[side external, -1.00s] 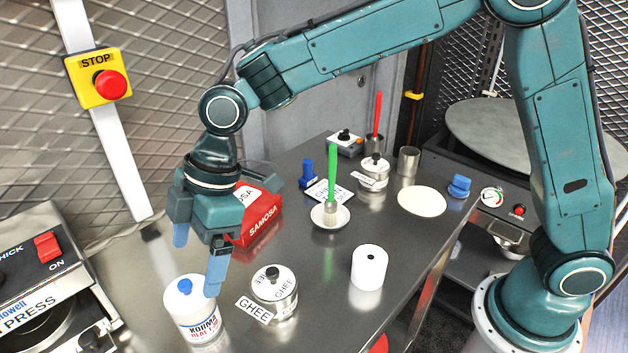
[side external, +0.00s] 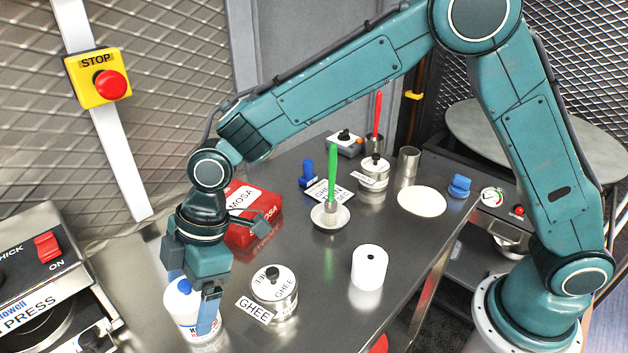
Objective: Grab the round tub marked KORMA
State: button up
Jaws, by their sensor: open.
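The round white KORMA tub (side external: 179,300) with a blue knob on top stands upright on the steel table at the lower left. My gripper (side external: 192,301) is down over it with its jaws open. One blue fingertip is in front of the tub's right side and covers most of the label. The other finger is at the back left, partly hidden behind the tub. I cannot tell whether the fingers touch the tub.
A GHEE tin (side external: 275,290) stands close on the tub's right, with a white roll (side external: 369,268) beyond. A red SAMOSA box (side external: 262,201) lies behind my gripper. The press (side external: 47,270) is at the left. Bare steel table (side external: 320,270) lies between tin and roll.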

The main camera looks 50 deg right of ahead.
jog(key=shift+a+f, duration=0.15)
jog(key=shift+f, duration=0.2)
jog(key=c, duration=1.3)
jog(key=shift+o, duration=0.3)
jog(key=shift+r, duration=0.2)
notch_tip(320, 180, up, 20)
jog(key=shift+f, duration=0.15)
